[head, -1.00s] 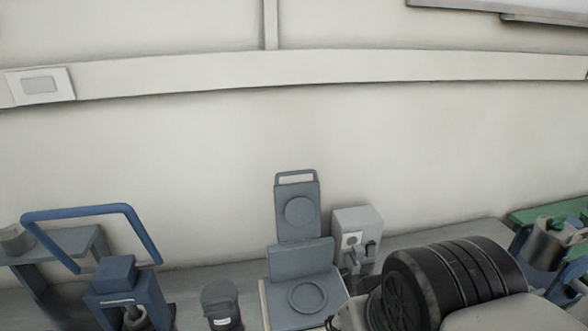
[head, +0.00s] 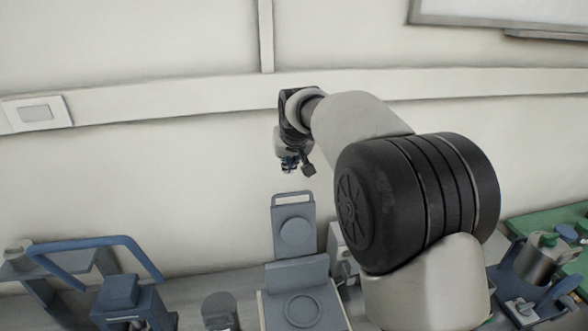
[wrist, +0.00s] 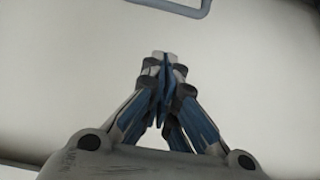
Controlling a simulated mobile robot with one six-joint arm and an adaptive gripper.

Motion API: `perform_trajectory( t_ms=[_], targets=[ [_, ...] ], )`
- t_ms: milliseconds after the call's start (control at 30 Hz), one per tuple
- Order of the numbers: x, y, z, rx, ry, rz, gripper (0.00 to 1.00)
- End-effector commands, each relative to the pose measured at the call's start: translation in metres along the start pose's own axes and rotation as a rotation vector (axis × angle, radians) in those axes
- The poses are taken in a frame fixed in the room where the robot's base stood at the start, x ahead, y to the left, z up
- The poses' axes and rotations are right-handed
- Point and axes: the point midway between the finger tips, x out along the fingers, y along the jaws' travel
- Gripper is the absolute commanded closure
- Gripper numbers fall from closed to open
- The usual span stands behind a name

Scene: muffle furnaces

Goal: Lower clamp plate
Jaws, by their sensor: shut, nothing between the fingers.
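The clamp plate (head: 294,243) is a grey-blue plate with a round disc on its face and a loop handle (head: 293,195) on top. It stands upright behind a grey base (head: 276,302) with a raised ring on it. My gripper (head: 289,166) is above the handle in the head view, apart from it, pointing down. In the wrist view my gripper (wrist: 164,58) has its blue-padded fingers closed together and empty. Part of a grey loop, which looks like the handle (wrist: 185,10), shows at the top edge, beyond the fingertips.
A grey box (head: 341,250) stands right of the clamp plate, partly hidden by my arm. A blue-handled device (head: 121,295) and a dark cylinder (head: 219,310) stand left. At right are a blue holder with a metal cup (head: 538,262) and a green surface. The wall is behind.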

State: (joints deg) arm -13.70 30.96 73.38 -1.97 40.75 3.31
Motion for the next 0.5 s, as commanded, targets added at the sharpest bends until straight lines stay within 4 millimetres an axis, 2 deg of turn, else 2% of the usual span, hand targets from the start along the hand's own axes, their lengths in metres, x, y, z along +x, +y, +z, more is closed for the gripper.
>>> perform_trajectory(
  t_ms=[167,500],
  targets=[
    [0.021,0.000,0.001,0.000,-0.003,0.000,1.00],
    [0.086,0.000,0.001,0.000,-0.003,0.000,1.00]
  ],
)
